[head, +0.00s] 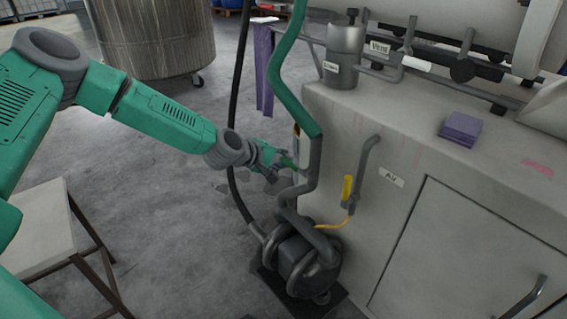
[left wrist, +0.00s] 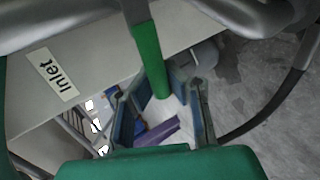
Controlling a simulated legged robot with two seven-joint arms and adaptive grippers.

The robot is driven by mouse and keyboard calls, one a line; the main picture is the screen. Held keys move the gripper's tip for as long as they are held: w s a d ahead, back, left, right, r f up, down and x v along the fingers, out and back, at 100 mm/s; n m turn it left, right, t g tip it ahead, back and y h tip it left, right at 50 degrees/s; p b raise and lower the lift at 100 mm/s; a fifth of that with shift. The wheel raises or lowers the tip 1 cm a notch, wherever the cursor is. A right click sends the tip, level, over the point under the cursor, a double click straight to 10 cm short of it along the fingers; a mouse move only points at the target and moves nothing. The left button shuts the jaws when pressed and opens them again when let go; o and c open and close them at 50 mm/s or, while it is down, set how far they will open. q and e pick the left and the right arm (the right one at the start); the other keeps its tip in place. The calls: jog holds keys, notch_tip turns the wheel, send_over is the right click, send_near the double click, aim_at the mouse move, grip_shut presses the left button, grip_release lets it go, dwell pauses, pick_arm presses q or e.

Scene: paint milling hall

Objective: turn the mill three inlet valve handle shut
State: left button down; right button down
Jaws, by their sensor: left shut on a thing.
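The inlet valve handle is a green bar (left wrist: 148,60) in the left wrist view, beside a label reading "Inlet" (left wrist: 53,75) on the grey cabinet (left wrist: 100,65). My left gripper (left wrist: 160,95) is shut on the green handle, whose end lies between the two fingers. In the head view my left gripper (head: 284,167) is at the cabinet's left side, by the grey pipe below the green hose. There the gripper and pipes hide most of the handle. The mill number is not readable. My right gripper is not in view.
A green hose (head: 283,85) and a dark hose (head: 233,120) run close to my gripper. A pump (head: 303,262) stands below it. A yellow air valve handle (head: 347,188) is on the cabinet front. A stool (head: 40,225) stands at the left. The floor between is clear.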

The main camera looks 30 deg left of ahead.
pick_arm(q)
jog(key=shift+s+a+f, duration=0.15)
jog(key=shift+s+f, duration=0.05)
jog(key=shift+f, duration=0.2)
jog(key=shift+d+r, duration=0.1)
jog(key=shift+d, duration=0.1)
jog(key=c, duration=1.6)
grip_release()
jog(key=shift+s+a, duration=0.1)
jog(key=shift+o, duration=0.5)
jog(key=shift+a+r, duration=0.1)
